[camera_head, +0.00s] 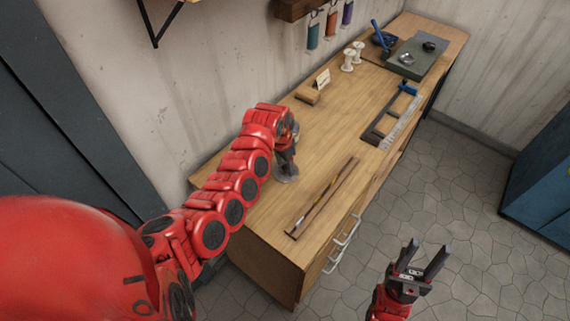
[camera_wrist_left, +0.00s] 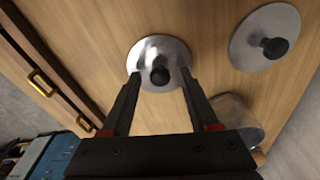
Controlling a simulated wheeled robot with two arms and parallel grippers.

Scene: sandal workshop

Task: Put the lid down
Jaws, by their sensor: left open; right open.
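A round shiny metal lid (camera_wrist_left: 172,50) with a black knob (camera_wrist_left: 160,76) shows in the left wrist view, seemingly flat on the wooden bench top. The tips of my left gripper (camera_wrist_left: 160,78) are open, one on each side of the knob. I cannot tell whether they touch it. In the head view, a metal disc (camera_head: 286,177) shows on the bench just below my left gripper (camera_head: 287,157). A second metal lid (camera_wrist_left: 249,38) with a black knob lies to the right in the wrist view. My right gripper (camera_head: 428,262) is open and empty, over the floor beside the bench.
A grey rounded metal thing (camera_wrist_left: 236,113) is partly hidden behind my left gripper. A long brown strip (camera_head: 322,199) lies near the bench's front edge. Tools (camera_head: 391,115), white spools (camera_head: 348,60) and a green mat (camera_head: 418,59) are farther back. The bench's middle (camera_head: 330,130) is clear.

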